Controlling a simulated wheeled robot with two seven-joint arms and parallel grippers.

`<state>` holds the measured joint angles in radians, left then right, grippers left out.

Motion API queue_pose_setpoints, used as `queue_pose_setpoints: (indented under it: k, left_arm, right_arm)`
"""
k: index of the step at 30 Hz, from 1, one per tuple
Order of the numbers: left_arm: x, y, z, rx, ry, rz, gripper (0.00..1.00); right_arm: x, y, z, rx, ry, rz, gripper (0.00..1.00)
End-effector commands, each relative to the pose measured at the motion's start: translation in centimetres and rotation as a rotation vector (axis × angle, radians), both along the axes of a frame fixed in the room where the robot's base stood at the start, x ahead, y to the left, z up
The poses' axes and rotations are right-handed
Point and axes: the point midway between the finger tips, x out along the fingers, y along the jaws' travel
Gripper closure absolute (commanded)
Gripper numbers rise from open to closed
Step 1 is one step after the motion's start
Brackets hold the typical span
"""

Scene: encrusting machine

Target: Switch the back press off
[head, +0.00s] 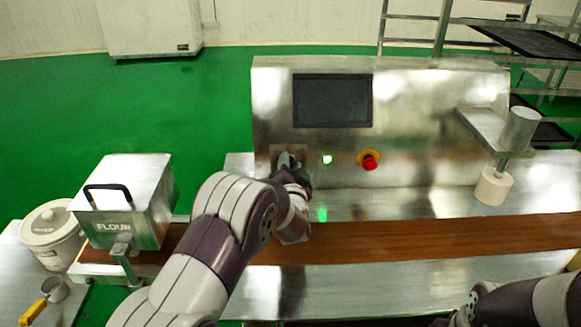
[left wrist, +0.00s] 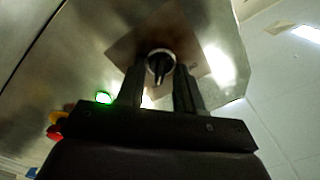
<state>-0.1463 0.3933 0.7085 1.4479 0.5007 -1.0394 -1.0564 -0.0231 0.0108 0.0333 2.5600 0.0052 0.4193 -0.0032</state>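The back press is a steel machine with an upright panel (head: 420,110). A dark rotary knob (left wrist: 160,64) on a brownish square plate (left wrist: 125,45) is on the panel's left part. In the head view the plate (head: 278,153) is mostly behind my left gripper (head: 290,160). In the left wrist view my left gripper (left wrist: 160,85) is open, with its two fingers apart on either side of the knob and just short of it or around it; I cannot tell if they touch. My right arm shows at the bottom right, and its gripper is not visible.
A lit green button (head: 327,159) and a red emergency stop (head: 370,161) sit right of the knob. A dark screen (head: 332,100) is above. A brown conveyor belt (head: 400,239) runs in front. A flour box (head: 125,205) and white bucket (head: 52,232) stand at left.

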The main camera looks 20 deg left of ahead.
Motion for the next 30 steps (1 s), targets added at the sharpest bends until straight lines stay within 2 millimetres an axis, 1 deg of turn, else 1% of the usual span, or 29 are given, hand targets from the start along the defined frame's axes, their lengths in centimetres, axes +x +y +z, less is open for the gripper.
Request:
queue_pose_setpoints:
  k: [4, 5, 6, 8, 20, 26, 30]
  left_arm:
    - [0.0, 0.0, 0.0, 0.000, 0.001, -0.001, 0.64]
    - [0.0, 0.0, 0.0, 0.000, 0.001, -0.001, 0.67]
    - [0.0, 0.0, 0.0, 0.000, 0.001, -0.001, 0.80]
    - [0.0, 0.0, 0.0, 0.000, 0.001, -0.001, 1.00]
    - [-0.1, 0.0, -0.1, -0.034, -0.008, 0.000, 1.00]
    - [-0.1, 0.0, -0.2, -0.139, -0.038, -0.001, 1.00]
    - [-0.1, 0.1, -0.2, -0.251, -0.071, 0.000, 1.00]
  right_arm:
    - [0.0, 0.0, 0.0, 0.000, 0.000, 0.000, 0.57]
    - [0.0, 0.0, 0.0, 0.000, 0.000, 0.000, 0.57]
    - [0.0, 0.0, 0.0, 0.000, 0.000, 0.000, 0.57]
    - [0.0, 0.0, 0.0, 0.000, 0.000, 0.000, 0.57]
    - [0.0, 0.0, -0.3, 0.000, 0.000, 0.000, 0.57]
    - [0.0, 0.0, -0.9, 0.000, 0.000, 0.000, 0.57]
    - [0.0, 0.0, -1.5, 0.000, 0.000, 0.000, 0.57]
